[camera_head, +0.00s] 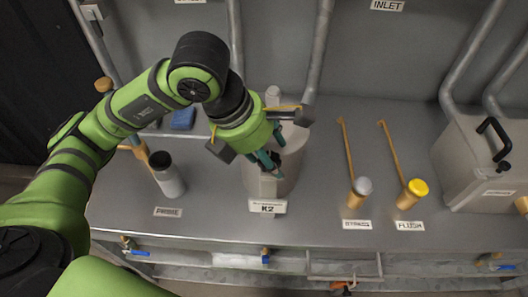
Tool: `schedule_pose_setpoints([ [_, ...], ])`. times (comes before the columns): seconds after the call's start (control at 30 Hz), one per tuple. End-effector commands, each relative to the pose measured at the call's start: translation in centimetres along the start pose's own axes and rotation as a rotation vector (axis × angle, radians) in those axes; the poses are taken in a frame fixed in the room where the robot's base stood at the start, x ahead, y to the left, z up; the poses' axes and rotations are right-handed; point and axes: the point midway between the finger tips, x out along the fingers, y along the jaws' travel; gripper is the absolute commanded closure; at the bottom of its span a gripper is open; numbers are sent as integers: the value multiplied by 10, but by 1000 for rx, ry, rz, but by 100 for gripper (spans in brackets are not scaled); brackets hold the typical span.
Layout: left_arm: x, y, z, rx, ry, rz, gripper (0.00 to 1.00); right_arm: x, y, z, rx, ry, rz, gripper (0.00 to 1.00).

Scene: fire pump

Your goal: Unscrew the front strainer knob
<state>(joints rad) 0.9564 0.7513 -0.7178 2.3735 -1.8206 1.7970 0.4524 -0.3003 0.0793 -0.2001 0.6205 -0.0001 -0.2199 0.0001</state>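My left gripper (272,158) is over the grey canister (255,183) marked K2, in the middle of the counter. Its teal fingers point down at the canister's top. Something dark shows by the fingertips, but I cannot tell if it is a knob or part of the gripper, or if the fingers touch it. I cannot make out whether they are open or shut. The gripper and wrist hide much of the canister's top. No part here can be clearly read as the front strainer knob. My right gripper is not in view.
A grey-topped lever (362,187) and a yellow-topped lever (417,188) stand right of the canister. A grey box (470,170) with a black handle (494,134) is at far right. A dark-topped cylinder (168,178) stands left. Pipes run up the back wall.

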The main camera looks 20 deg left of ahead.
Motion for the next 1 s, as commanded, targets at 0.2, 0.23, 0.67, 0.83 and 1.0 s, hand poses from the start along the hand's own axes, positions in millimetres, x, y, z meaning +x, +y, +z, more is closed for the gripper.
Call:
schedule_pose_setpoints([
  [0.2, 1, 0, -2, 1, 6, 0, 34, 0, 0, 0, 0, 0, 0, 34],
  [0.23, 1, 0, -2, 1, 7, 0, 34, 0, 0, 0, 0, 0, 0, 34],
  [0.67, -53, 1, 0, 3, 4, 6, 34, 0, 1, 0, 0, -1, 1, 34],
  [0.83, -88, 0, 1, 1, 3, 5, 34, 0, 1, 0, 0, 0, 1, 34],
  [1.0, -111, 0, 1, 2, 4, 3, 34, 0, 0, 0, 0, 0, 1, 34],
])
